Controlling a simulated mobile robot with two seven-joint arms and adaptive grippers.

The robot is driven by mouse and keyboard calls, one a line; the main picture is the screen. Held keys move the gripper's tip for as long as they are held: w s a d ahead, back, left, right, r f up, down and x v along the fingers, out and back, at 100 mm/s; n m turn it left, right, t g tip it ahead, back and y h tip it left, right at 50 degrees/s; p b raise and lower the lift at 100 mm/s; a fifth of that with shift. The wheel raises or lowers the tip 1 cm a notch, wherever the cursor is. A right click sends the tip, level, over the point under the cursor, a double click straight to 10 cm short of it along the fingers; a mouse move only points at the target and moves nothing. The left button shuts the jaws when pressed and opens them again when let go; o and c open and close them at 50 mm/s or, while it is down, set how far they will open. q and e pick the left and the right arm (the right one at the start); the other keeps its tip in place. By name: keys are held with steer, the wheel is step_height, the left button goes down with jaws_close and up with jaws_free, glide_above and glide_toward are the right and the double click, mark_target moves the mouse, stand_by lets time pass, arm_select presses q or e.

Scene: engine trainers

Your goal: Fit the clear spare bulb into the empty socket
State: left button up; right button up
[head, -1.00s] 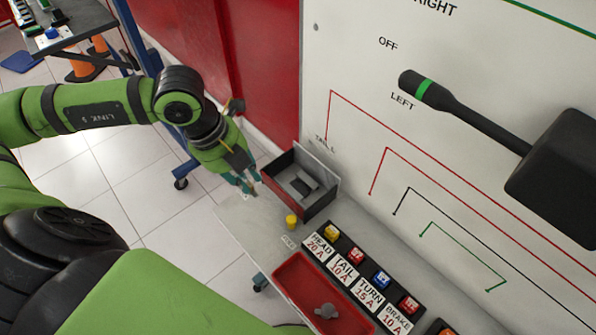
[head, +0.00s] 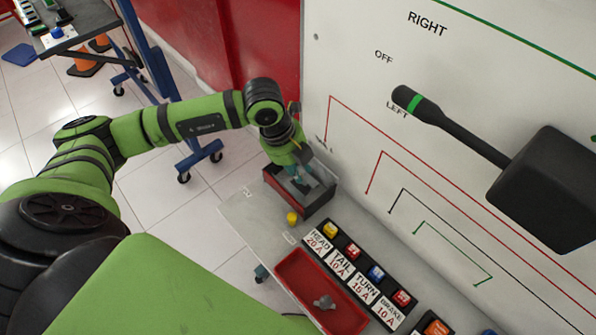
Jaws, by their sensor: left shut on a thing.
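My left gripper (head: 303,178) points down into the open lamp box (head: 314,206), which stands against the white panel. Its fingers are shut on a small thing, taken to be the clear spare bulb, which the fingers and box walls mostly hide. The empty socket cannot be made out inside the box, so I cannot tell whether the bulb touches it. A yellow bulb or cap (head: 292,218) stands on the grey shelf (head: 248,212) in front of the box. My right gripper is not in view.
A red tray (head: 284,268) holds a small grey bulb-like piece (head: 324,302). A row of labelled coloured fuses (head: 353,251) runs along the panel. A large black lever (head: 455,130) juts from the panel. The shelf left of the box is clear.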

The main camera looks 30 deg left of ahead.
arm_select(q)
steer(key=shift+s+x, duration=0.1)
steer(key=shift+x, duration=0.5)
steer(key=shift+s+x, duration=0.15)
steer(key=shift+x, duration=0.45)
steer(key=shift+a+f, duration=0.2)
steer(key=shift+f, duration=0.2)
steer(key=o, duration=0.9)
steer(key=shift+r, duration=0.1)
steer(key=shift+r, duration=0.2)
steer(key=shift+b+v, duration=0.3)
steer(key=shift+v, duration=5.6)
